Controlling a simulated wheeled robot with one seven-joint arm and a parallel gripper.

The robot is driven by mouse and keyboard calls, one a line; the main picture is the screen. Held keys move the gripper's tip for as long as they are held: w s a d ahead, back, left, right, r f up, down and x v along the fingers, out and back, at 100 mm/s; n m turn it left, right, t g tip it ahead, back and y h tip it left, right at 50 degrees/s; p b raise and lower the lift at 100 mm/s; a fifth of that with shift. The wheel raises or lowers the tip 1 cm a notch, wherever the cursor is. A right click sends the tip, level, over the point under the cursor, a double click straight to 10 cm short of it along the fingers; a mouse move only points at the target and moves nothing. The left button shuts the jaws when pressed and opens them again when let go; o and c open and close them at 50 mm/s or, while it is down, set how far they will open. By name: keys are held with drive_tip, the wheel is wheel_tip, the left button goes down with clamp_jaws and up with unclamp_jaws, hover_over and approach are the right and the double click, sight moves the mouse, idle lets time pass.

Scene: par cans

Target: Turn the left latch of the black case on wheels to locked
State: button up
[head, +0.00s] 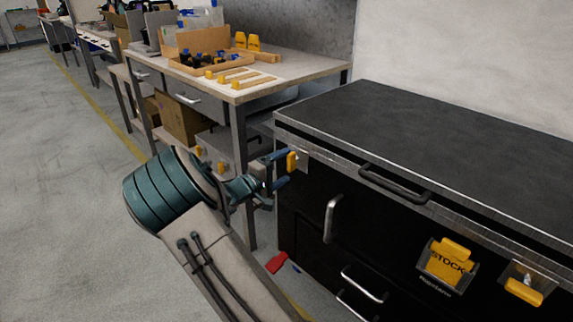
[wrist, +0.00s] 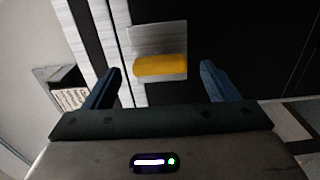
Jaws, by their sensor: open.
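The black case (head: 312,215) fills the right of the head view, with a metal-trimmed top edge. Its left latch (head: 291,161) is a yellow handle on a pale plate near the left corner. The handle stands upright, across the trim's direction. In the wrist view the left latch (wrist: 160,67) lies between my two blue fingers, with a gap on each side. My gripper (head: 283,170) is open in front of it; contact is not visible. The right latch (head: 524,291) has its yellow handle lying roughly along the trim. The wheels are out of view.
A workbench (head: 300,72) with trays stands behind, close to my arm. A red object (head: 277,262) lies on the floor. Open floor is at the left.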

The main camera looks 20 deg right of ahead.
drive_tip(key=p+v, duration=0.2)
drive_tip(key=v, duration=0.9)
drive_tip(key=shift+a, duration=0.3)
drive_tip(key=shift+s+r, duration=0.1)
drive_tip(key=s+d+r+m+g+y+p, duration=0.2)
drive_tip(key=s+r+g+y+p, duration=0.15)
drive_tip(key=s+r+p, duration=0.35)
drive_tip(key=s+d+r+m+g+y+p, duration=0.2)
drive_tip(key=s+d+r+g+y+p, duration=0.15)
drive_tip(key=s+r+p, duration=0.4)
drive_tip(key=s+a+r+t+y+p, duration=0.1)
drive_tip(key=s+a+r+y+p, duration=0.4)
drive_tip(key=r, duration=0.5)
drive_tip(key=s+a+r+t+y+p, duration=0.2)
drive_tip(key=s+a+r+y+p, duration=0.3)
drive_tip(key=s+r+p, duration=0.4)
drive_tip(key=shift+s+r+t+p, duration=0.2)
drive_tip(key=shift+r+t+p, duration=0.1)
drive_tip(key=shift+r+p, duration=0.35)
